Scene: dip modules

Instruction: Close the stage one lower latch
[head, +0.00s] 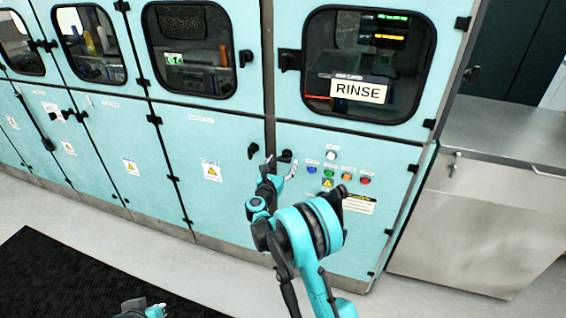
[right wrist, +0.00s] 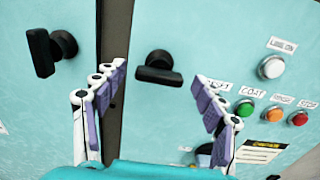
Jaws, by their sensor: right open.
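Two black latch handles sit on either side of a vertical seam between the lower teal panels. The left latch handle (head: 253,150) stands steeply tilted, and it also shows in the right wrist view (right wrist: 42,52). The right latch handle (head: 285,155) lies nearly level, and in the right wrist view (right wrist: 158,69) it appears between my fingertips. No stage label is readable beside either one. My right gripper (head: 281,166) is open in front of the right handle, with nothing held; contact cannot be told. My left gripper (head: 142,307) shows only partly at the bottom edge.
Several buttons and lights, including a green button (right wrist: 243,109), sit just right of the right handle. A window with a RINSE sign (head: 358,91) is above. A steel counter (head: 490,135) stands at the right. A black mat (head: 60,275) lies on open floor.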

